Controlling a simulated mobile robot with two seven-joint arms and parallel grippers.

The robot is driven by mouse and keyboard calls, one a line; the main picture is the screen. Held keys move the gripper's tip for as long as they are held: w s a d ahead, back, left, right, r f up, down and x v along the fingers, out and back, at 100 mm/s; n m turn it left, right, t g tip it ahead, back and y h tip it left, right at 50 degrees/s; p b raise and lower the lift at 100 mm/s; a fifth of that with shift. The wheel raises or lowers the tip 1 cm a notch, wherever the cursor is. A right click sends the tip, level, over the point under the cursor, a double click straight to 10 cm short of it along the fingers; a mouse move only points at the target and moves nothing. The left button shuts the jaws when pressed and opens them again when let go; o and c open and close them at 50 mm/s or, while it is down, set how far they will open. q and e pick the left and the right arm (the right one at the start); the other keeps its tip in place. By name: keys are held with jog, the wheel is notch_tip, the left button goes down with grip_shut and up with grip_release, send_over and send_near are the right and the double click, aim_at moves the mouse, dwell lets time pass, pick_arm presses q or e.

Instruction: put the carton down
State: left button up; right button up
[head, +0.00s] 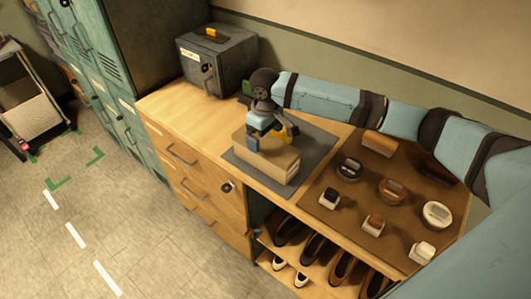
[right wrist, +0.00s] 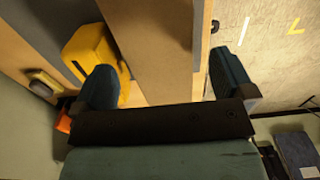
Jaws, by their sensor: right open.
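The carton (head: 272,160) is a plain tan box. It sits on a dark grey mat (head: 238,160) on the wooden bench top. My right gripper (head: 262,133) is over the carton's upper left part, with its fingers pointing down. In the right wrist view, the two dark fingers of the gripper (right wrist: 167,82) stand apart, with the tan carton (right wrist: 152,45) between them. Whether either finger touches it I cannot tell. A yellow object (head: 291,130) is just behind the gripper; it also shows in the right wrist view (right wrist: 92,55). My left gripper is out of view.
A brown mat (head: 325,220) with several brushes and tins lies right of the carton. A grey metal box (head: 212,72) stands at the bench's back left. Shoes (head: 312,248) fill shelves below. Teal lockers (head: 105,85) stand left. Bare bench top (head: 180,108) lies between metal box and grey mat.

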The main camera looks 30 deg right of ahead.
aim_at(265, 143)
jog(key=shift+d+f, duration=0.1)
jog(key=shift+f, duration=2.85)
jog(key=c, duration=1.1)
jog(key=shift+c, duration=0.2)
jog(key=shift+r, duration=0.2)
notch_tip(265, 143, up, 20)
jog(key=s+a+f+m+p, duration=0.2)
jog(key=s+p, duration=0.1)
jog(key=s, duration=0.2)
jog(key=s+a+f+m+p, duration=0.2)
jog(key=s+a+f+p, duration=0.1)
jog(key=s, duration=0.2)
jog(key=shift+s+a+m, duration=0.2)
jog(key=shift+s+m, duration=0.05)
jog(key=shift+m, duration=0.05)
